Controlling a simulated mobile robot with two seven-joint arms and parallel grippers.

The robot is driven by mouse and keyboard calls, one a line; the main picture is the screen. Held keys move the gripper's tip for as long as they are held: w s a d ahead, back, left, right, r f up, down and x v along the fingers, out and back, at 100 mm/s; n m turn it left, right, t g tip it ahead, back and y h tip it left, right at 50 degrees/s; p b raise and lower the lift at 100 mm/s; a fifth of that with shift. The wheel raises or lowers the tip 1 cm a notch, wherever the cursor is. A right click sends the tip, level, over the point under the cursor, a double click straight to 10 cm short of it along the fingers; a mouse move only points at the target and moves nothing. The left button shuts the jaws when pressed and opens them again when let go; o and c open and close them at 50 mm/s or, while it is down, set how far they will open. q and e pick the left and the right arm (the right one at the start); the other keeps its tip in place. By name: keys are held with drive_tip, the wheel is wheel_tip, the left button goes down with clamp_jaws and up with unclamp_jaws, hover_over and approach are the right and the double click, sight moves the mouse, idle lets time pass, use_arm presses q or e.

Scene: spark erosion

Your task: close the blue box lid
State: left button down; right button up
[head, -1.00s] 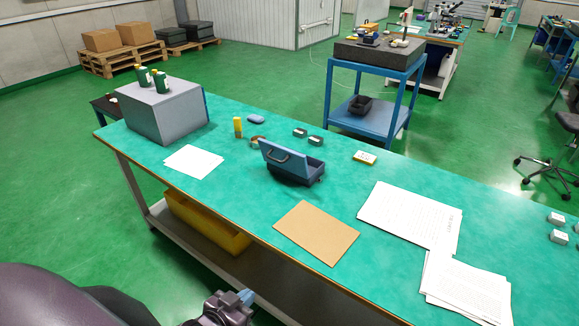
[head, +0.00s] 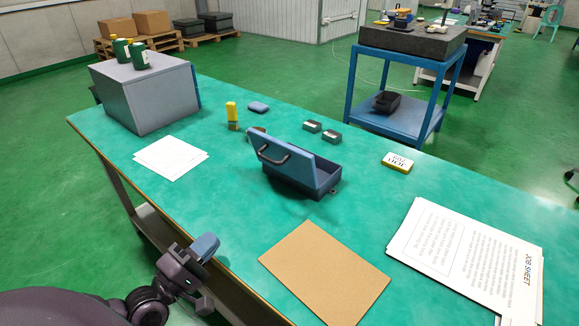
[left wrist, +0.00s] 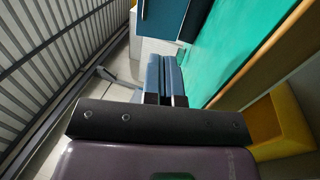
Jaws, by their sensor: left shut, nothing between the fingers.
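The blue box (head: 318,183) stands on the green bench, dark inside and open. Its blue lid (head: 287,152) is raised and leans toward the near left, with a dark carrying handle on its outer face. My left gripper (head: 205,247) is off the bench's near edge, to the lower left of the box and well apart from it. Its fingers also show in the left wrist view (left wrist: 165,80), closed together and holding nothing. The box's inside is partly hidden by the lid. My right gripper is out of view.
Brown cardboard (head: 325,268) lies just in front of the box, with a job sheet (head: 470,255) at right. White paper (head: 170,158) and a grey cabinet (head: 147,92) are at left. A yellow-topped item (head: 232,112) and small dark blocks (head: 322,131) stand behind the box.

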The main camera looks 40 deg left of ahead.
sight(277, 164)
use_arm(q)
drive_tip(key=p+x, duration=0.1)
drive_tip(key=x, duration=2.2)
drive_tip(key=shift+w+d, duration=0.15)
drive_tip(key=shift+w, duration=0.15)
drive_tip(key=shift+r, duration=0.1)
